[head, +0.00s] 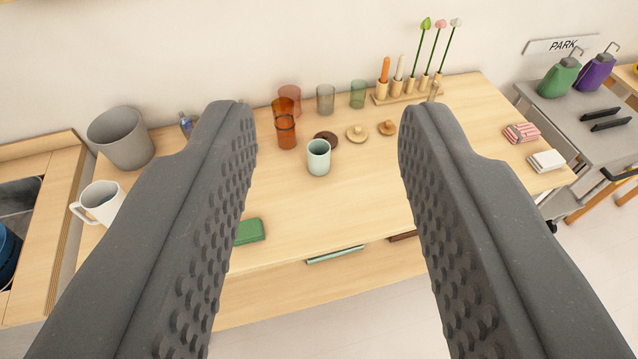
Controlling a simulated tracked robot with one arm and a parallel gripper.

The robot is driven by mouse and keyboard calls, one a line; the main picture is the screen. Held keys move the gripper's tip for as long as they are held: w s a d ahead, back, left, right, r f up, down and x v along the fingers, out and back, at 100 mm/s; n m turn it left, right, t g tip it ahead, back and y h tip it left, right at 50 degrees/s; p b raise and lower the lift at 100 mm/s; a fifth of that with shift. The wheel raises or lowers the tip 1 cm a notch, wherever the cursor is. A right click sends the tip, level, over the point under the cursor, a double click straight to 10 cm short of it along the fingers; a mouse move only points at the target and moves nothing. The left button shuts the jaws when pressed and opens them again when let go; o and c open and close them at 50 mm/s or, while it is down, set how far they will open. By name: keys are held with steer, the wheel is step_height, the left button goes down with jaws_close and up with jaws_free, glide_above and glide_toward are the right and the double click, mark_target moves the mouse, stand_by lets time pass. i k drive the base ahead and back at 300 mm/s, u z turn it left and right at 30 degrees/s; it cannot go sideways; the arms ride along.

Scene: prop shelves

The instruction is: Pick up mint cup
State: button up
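The mint cup (319,160) stands upright on the wooden table (350,212), near the middle of the view. It is small, pale green and open at the top. My gripper (326,110) is open and empty, with its two dark, studded fingers wide apart. In the picture the cup shows between the fingers, and neither finger touches it. The cup appears to be beyond and below the gripper.
Amber glasses (285,134) stand just behind and left of the cup. A dark brown lid (326,137) and wooden knobbed lids (357,133) lie behind it. A green block (249,231) lies front left. The tabletop in front of the cup is clear.

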mark_target(318, 150)
steer(key=u, duration=0.2)
steer(key=i, duration=1.2)
steer(key=z, duration=0.25)
